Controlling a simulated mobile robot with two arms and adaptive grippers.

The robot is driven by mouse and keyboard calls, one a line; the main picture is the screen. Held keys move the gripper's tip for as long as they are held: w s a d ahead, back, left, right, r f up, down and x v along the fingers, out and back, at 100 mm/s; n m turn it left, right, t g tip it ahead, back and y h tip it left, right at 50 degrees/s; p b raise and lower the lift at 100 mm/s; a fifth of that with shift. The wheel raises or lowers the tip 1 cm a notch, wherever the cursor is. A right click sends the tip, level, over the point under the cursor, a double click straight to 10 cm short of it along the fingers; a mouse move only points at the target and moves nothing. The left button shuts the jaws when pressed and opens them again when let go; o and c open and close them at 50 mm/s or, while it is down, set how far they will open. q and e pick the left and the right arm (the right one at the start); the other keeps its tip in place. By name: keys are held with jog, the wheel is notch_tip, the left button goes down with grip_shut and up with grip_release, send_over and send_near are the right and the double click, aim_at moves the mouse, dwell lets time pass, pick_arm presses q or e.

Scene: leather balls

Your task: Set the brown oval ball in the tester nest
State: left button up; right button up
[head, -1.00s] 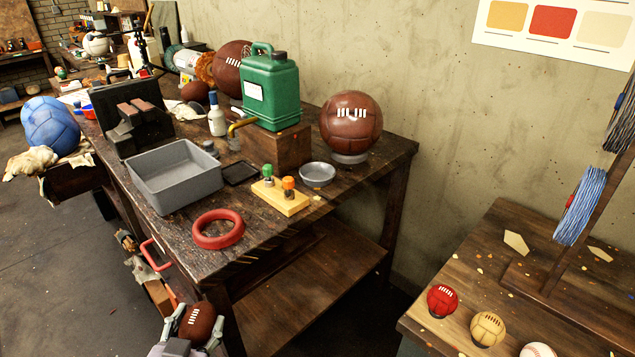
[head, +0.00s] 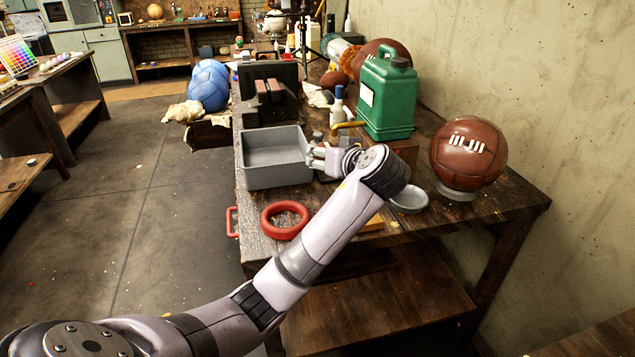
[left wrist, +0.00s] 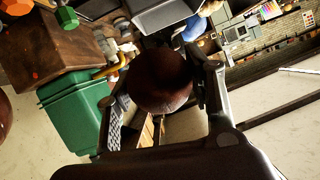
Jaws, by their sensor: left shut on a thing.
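My left gripper (head: 314,156) is over the workbench, by the right wall of the grey tray. In the left wrist view the gripper (left wrist: 164,72) is shut on the brown oval ball (left wrist: 161,84), which sits between its two fingers. I cannot make out this ball in the head view, where the gripper and arm cover that spot. A thick red ring (head: 285,219) lies flat near the bench's front edge. A shallow grey dish (head: 408,200) stands farther right. I cannot tell which thing is the tester nest. My right gripper is out of view.
The grey tray (head: 262,171) looks empty. A green jerrycan (head: 387,95) stands behind the gripper, with a white bottle (head: 337,105) beside it. A large brown laced ball (head: 467,153) rests on a stand at right. Open floor (head: 120,210) lies left of the bench.

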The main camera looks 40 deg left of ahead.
pick_arm(q)
jog(key=shift+w+a+r+g, duration=0.1)
jog(key=shift+r+g, duration=0.2)
jog(key=shift+r, duration=0.3)
jog(key=shift+f+n, duration=0.2)
jog(key=shift+n, duration=0.1)
notch_tip(320, 180, down, 14)
jog(key=shift+r+p, duration=0.1)
jog(key=shift+p, duration=0.5)
notch_tip(320, 180, down, 5)
jog(key=shift+f, duration=0.2)
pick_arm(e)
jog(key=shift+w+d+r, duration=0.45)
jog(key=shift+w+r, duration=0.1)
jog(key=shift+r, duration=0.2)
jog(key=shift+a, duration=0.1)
pick_arm(q)
jog(key=shift+f, duration=0.2)
jog(key=o, duration=1.2)
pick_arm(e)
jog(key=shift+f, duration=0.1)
